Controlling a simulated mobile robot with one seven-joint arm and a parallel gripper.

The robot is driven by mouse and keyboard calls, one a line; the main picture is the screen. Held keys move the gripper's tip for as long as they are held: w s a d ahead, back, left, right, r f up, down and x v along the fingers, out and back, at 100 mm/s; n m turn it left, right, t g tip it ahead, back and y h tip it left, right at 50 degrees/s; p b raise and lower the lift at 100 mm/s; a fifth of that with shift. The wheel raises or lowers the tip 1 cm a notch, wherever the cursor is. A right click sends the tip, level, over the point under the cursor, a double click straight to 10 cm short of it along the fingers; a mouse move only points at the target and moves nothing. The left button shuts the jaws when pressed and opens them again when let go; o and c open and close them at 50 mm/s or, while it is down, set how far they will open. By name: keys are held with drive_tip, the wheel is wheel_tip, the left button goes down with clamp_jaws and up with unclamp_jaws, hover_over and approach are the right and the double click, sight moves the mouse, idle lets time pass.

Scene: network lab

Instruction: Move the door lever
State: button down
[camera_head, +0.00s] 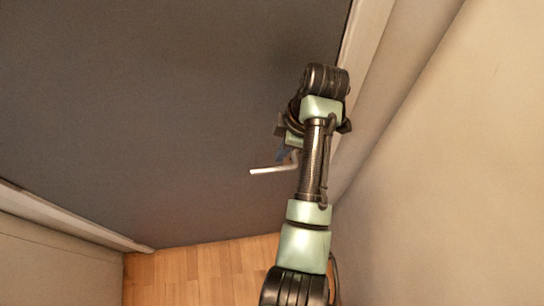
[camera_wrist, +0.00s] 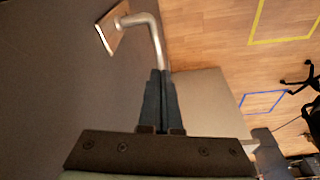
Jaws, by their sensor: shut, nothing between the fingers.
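The door lever (camera_head: 272,170) is a pale metal bar on the dark grey door (camera_head: 150,110), sticking out left from behind my arm in the head view. In the wrist view the lever (camera_wrist: 156,42) bends out from a light rectangular plate (camera_wrist: 110,30), and its free end runs down to my fingertips. My gripper (camera_wrist: 160,72) is shut, its two dark fingers together with nothing between them. I cannot tell whether the fingertips touch the lever. In the head view my gripper (camera_head: 285,152) is partly hidden by my arm, close to the lever.
A pale door frame (camera_head: 362,45) and beige wall (camera_head: 460,140) stand close right of my arm. Wooden floor (camera_head: 205,275) shows below the door. The wrist view shows yellow (camera_wrist: 283,41) and blue (camera_wrist: 262,101) floor outlines and a black office chair (camera_wrist: 308,80) at the right.

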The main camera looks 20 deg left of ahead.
sight(275, 170)
drive_tip(key=b+x, duration=0.6)
drive_tip(key=x, duration=0.1)
idle(0.5)
drive_tip(key=shift+f, duration=0.1)
drive_tip(key=b+x, duration=0.2)
drive_tip(key=x, duration=0.1)
drive_tip(key=shift+d+f, duration=0.3)
drive_tip(key=shift+w+r, duration=0.15)
drive_tip(key=shift+r, duration=0.1)
drive_tip(key=d, duration=0.2)
drive_tip(key=w+r+p, duration=0.1)
drive_tip(key=shift+d, duration=0.4)
drive_tip(key=shift+d+r, duration=0.1)
